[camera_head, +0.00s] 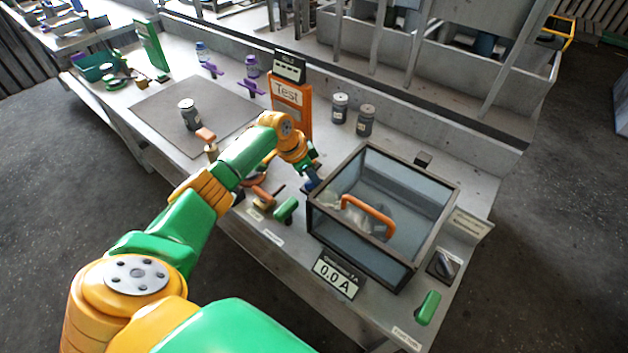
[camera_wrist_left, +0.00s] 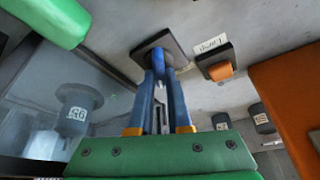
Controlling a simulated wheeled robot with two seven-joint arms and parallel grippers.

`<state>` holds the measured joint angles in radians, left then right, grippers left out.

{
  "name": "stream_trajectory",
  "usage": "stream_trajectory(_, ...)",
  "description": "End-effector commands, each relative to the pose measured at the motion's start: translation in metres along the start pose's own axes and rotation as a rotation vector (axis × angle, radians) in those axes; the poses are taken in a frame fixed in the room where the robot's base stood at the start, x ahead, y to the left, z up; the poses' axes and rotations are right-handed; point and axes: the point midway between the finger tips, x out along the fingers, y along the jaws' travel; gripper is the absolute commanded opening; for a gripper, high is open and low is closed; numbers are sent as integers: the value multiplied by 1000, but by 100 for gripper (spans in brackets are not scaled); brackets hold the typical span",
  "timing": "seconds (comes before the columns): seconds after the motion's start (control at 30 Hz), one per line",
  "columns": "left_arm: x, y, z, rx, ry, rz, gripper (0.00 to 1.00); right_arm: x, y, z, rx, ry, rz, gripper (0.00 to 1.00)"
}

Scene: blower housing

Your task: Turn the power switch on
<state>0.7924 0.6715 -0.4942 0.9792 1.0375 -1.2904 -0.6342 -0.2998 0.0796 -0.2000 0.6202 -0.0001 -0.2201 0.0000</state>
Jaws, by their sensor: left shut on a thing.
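My left gripper (camera_head: 312,184) is low over the bench at the left side of a glass-topped box. In the left wrist view its two blue fingers (camera_wrist_left: 158,72) close together on a small blue switch lever (camera_wrist_left: 158,58), set in a dark square plate (camera_wrist_left: 150,42). The fingers partly hide the lever. An orange switch (camera_wrist_left: 220,70) on a similar dark plate sits just to the right, with a small label too blurred to read surely. The display (camera_head: 336,274) at the box's front reads 0.0 A. My right gripper is not in view.
The glass box (camera_head: 318,212) has an orange handle (camera_head: 368,216). A green handle (camera_head: 287,209) is close to my left gripper. The orange Test stand (camera_head: 291,100) rises behind it. Grey jars (camera_head: 366,120) stand farther back. Another green handle (camera_head: 427,307) is front right.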

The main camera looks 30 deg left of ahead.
Motion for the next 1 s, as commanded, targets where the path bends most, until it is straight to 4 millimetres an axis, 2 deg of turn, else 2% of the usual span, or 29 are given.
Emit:
stream_trajectory(0.63, 1, 1, 1, 48, -3, 22, 0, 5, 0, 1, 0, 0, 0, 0)
stream_trajectory(0.67, 1, 1, 1, 48, -3, 22, 19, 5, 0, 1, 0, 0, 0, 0)
stream_trajectory(0.77, 1, 1, 1, 47, -3, 22, 46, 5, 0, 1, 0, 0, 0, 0)
stream_trajectory(1.0, 0, 1, 0, 46, -2, 20, 46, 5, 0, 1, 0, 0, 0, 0)
